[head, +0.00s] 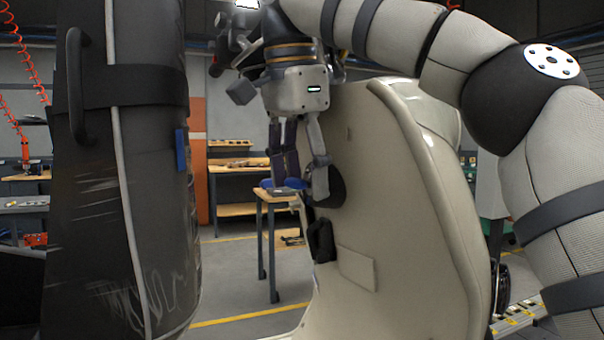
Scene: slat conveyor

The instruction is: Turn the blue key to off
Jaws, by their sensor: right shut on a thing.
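The blue key (287,184) shows as a small blue shape between the fingertips of my right gripper (303,186). The gripper hangs fingers down and is shut on the key, with its fingers hiding part of it. The key is beside a dark round patch (337,188) on the left face of a large cream-coloured body (400,260). I cannot tell the key's turn angle or read any marking. My left gripper is not in view.
A tall dark padded column (140,230) with a handle and a strap stands close on the left. A narrow gap of floor separates it from the cream body. Workbenches (238,168) stand behind.

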